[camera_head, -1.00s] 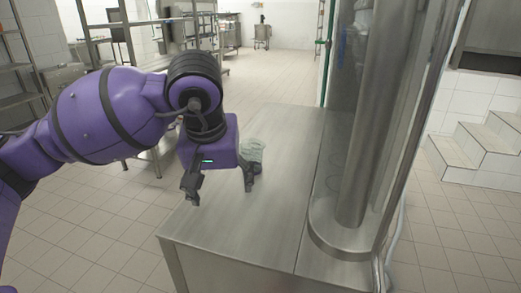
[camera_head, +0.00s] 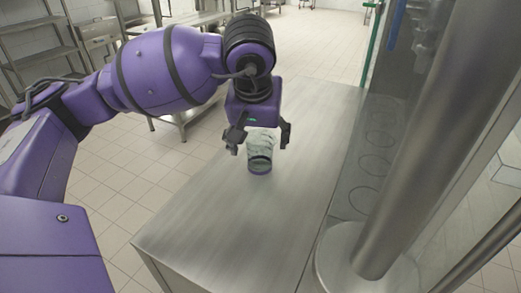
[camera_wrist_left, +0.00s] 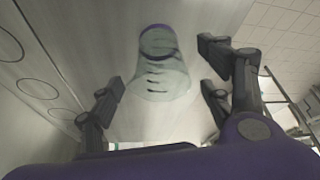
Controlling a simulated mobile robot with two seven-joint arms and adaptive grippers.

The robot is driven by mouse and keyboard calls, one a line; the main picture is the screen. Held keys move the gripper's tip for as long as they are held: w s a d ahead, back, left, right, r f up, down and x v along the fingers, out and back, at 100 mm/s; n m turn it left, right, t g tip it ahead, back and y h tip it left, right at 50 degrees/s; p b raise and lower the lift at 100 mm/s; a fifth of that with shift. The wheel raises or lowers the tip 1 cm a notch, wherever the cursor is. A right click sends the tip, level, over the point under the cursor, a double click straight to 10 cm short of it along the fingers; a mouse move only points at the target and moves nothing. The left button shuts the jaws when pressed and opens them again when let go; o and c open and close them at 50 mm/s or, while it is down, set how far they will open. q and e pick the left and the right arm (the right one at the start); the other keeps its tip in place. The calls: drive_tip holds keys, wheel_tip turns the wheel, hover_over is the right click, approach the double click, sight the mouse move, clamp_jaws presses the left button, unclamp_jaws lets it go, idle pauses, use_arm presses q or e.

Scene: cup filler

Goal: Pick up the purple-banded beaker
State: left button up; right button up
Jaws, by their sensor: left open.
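The beaker (camera_head: 260,151) is clear, with dark markings and a purple band near its base. It stands upright on the steel counter (camera_head: 215,225). My left gripper (camera_head: 259,139) is open above it, with one finger to each side of its upper part in the head view. In the left wrist view the beaker (camera_wrist_left: 162,70) shows between and beyond the open fingers of the left gripper (camera_wrist_left: 160,92), with a visible gap on both sides. How far the fingertips reach down along it is hard to tell. My right gripper is not in view.
A thick steel column (camera_head: 430,140) stands on a round base to the right of the counter, beside a transparent panel. Circular outlines (camera_head: 362,200) mark the surface there. The counter around the beaker is otherwise clear. Steel shelves (camera_head: 40,45) stand far behind at left.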

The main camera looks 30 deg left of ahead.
use_arm(q)
drive_tip(key=x, duration=0.3)
drive_tip(key=shift+w+a+f, duration=0.15)
drive_tip(key=shift+w+f, duration=0.1)
drive_tip(key=shift+w, duration=0.1)
drive_tip(key=c, duration=1.1)
drive_tip(key=shift+c, duration=0.2)
drive_tip(key=shift+r, duration=0.1)
